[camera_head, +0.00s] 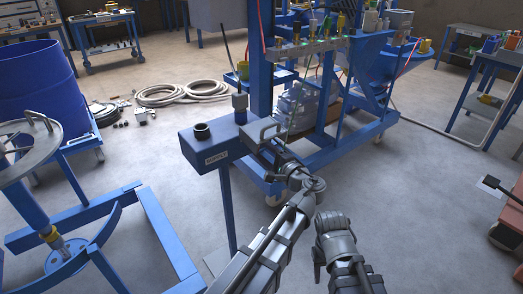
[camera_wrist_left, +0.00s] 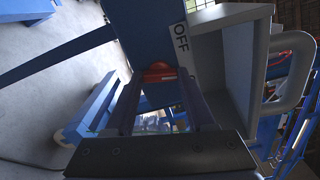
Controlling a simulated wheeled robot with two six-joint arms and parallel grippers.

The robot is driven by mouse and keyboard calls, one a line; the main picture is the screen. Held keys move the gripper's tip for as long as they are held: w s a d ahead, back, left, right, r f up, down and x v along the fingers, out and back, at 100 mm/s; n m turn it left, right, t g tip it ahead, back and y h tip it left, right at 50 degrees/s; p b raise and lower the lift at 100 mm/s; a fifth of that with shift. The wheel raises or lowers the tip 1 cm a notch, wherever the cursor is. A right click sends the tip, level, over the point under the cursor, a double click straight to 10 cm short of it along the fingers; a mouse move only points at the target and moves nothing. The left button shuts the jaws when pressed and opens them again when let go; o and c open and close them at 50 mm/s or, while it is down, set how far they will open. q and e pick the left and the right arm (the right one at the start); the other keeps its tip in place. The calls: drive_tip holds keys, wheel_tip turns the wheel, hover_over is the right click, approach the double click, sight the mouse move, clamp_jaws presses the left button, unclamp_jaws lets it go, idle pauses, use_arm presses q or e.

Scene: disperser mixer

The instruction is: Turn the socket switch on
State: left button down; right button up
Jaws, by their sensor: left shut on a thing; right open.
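The blue switch box (camera_head: 215,140) stands on a thin blue post in the head view. In the left wrist view, a white OFF label (camera_wrist_left: 180,40) is on the box, close to a small red-orange switch (camera_wrist_left: 160,72). My left gripper (camera_wrist_left: 158,84) has its two fingers around this switch and is shut on it. In the head view the left arm reaches up to the right side of the box; the switch is hidden there. My right gripper (camera_head: 319,262) hangs low, right of the left arm, away from the box; its fingers are hard to make out, but it is open.
A grey housing (camera_wrist_left: 222,55) with a loop handle (camera_wrist_left: 292,70) is close to the left gripper. A blue machine frame (camera_head: 345,140) stands behind the box. A blue stand with a metal lid (camera_head: 30,140) is at left. Coiled hoses (camera_head: 183,92) lie behind.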

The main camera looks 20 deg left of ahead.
use_arm(q)
drive_tip(key=m, duration=0.5)
drive_tip(key=shift+m, duration=0.3)
idle(0.4)
drive_tip(key=shift+c, duration=1.2)
unclamp_jaws()
